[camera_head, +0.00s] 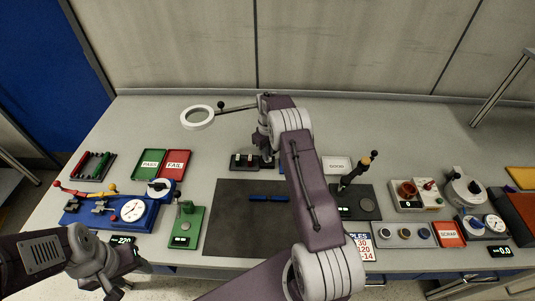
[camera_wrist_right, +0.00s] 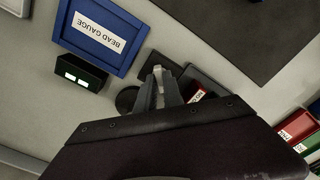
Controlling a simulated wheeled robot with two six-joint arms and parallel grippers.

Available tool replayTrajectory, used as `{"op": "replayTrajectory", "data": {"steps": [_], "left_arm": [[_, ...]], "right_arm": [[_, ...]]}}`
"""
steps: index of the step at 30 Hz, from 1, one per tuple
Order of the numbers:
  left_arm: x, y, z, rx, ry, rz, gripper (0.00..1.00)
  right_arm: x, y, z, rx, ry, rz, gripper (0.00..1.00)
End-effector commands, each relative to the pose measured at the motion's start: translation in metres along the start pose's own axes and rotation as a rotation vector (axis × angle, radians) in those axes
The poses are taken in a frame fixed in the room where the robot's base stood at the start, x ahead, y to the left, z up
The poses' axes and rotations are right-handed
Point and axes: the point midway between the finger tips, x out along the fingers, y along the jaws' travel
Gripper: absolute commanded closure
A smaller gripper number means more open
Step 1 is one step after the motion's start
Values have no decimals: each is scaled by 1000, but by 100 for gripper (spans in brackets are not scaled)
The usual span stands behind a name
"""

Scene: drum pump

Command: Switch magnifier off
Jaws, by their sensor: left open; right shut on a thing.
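The magnifier's white ring (camera_head: 197,118) hangs on a dark arm over the back left of the table. The arm leads right to a post that my right arm largely hides. My right gripper (camera_head: 263,143) is down at the magnifier's base, and its jaws also show in the right wrist view (camera_wrist_right: 158,78). They are shut on a small part there, mostly hidden by the fingers. My left gripper (camera_head: 118,277) is open and empty at the front left.
A blue tray marked BEAD GAUGE (camera_wrist_right: 98,37) is close by. A dark mat (camera_head: 230,215) with a blue stick lies in front. Green PASS (camera_head: 149,163) and red FAIL (camera_head: 174,164) trays stand left.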

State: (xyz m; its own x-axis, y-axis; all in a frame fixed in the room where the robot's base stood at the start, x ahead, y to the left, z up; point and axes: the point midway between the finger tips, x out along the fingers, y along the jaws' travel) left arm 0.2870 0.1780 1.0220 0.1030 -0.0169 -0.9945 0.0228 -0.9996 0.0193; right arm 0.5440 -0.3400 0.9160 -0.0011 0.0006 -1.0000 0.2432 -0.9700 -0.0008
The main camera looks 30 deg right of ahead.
Motion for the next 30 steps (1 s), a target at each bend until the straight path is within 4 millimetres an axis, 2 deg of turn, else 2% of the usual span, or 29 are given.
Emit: {"op": "replayTrajectory", "data": {"steps": [11, 12, 14, 15, 24, 26, 30], "left_arm": [[0, 0, 0, 0, 0, 0, 46], [0, 0, 0, 0, 0, 0, 46], [0, 0, 0, 0, 0, 0, 46], [0, 0, 0, 0, 0, 0, 46], [1, 0, 0, 0, 0, 0, 46], [3, 0, 0, 0, 0, 0, 46], [8, 0, 1, 0, 0, 0, 46]], "right_arm": [[-2, 1, -1, -7, 4, 3, 100], [-2, 1, -1, -7, 4, 3, 86], [-2, 1, -1, -7, 4, 3, 70], [-1, 1, -1, -6, 3, 3, 67], [-3, 0, -1, -5, 2, 2, 67], [-9, 1, -1, -5, 3, 2, 67], [-39, 1, -2, -5, 6, 4, 67]]}}
